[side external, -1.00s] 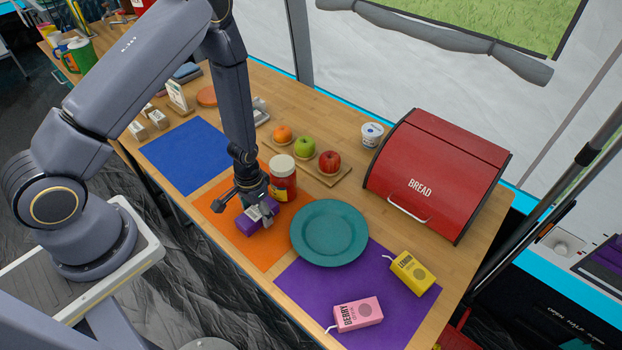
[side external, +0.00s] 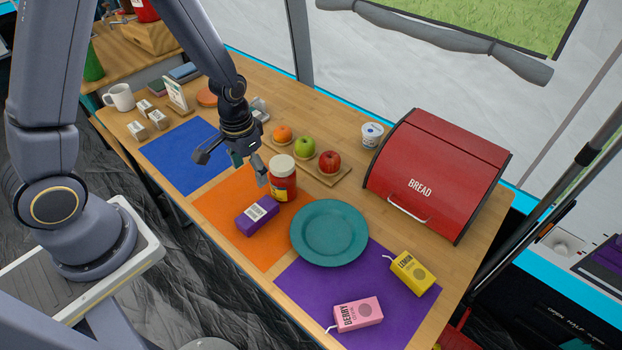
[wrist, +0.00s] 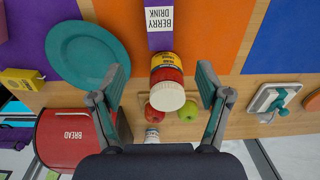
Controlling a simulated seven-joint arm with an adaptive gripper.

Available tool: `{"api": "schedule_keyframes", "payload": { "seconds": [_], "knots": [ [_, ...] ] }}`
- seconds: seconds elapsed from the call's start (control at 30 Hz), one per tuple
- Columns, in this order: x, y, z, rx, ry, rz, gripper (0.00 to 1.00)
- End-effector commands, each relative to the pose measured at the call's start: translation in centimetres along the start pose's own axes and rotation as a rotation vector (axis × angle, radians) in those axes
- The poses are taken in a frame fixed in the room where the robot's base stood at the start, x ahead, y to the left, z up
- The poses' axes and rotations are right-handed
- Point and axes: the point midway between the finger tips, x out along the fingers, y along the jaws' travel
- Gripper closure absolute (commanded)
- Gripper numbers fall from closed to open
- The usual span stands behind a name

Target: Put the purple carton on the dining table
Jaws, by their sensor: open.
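The purple carton (side external: 257,215) lies on its side on the orange mat (side external: 224,207) on the wooden table, left of the red jar (side external: 283,180). It also shows in the wrist view (wrist: 160,41), with its white "BERRY DRINK" label facing up, beyond the jar (wrist: 167,76). My gripper (side external: 247,168) is open and empty, raised above the table near the jar and apart from the carton. In the wrist view its two fingers (wrist: 162,104) are spread wide, with the jar showing between them.
A teal plate (side external: 329,233) lies right of the carton. Pink (side external: 358,314) and yellow (side external: 413,273) cartons lie on the purple mat (side external: 311,291). A board with fruit (side external: 342,172) and a red bread box (side external: 438,174) stand behind. The blue mat (side external: 180,158) is clear.

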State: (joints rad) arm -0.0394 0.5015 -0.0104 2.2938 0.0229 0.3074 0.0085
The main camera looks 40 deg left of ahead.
Motion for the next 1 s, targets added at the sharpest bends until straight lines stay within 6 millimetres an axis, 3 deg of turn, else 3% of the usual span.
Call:
{"api": "schedule_keyframes", "payload": {
  "seconds": [0.13,0.3,0.4,0.5,0.7,1.0],
  "knots": [
    [-7.8,0.1,-0.5,0.000,0.111,-0.006,0.24],
    [-16.6,0.4,1.9,-0.001,0.241,-0.008,0.24],
    [-20.6,0.6,4.2,-0.002,0.313,-0.006,0.24],
    [-23.3,0.7,6.7,-0.002,0.373,-0.002,0.24],
    [-25.7,0.9,9.9,-0.001,0.443,0.003,0.21],
    [-26.0,0.9,10.5,-0.001,0.452,0.004,0.19]
  ]
}}
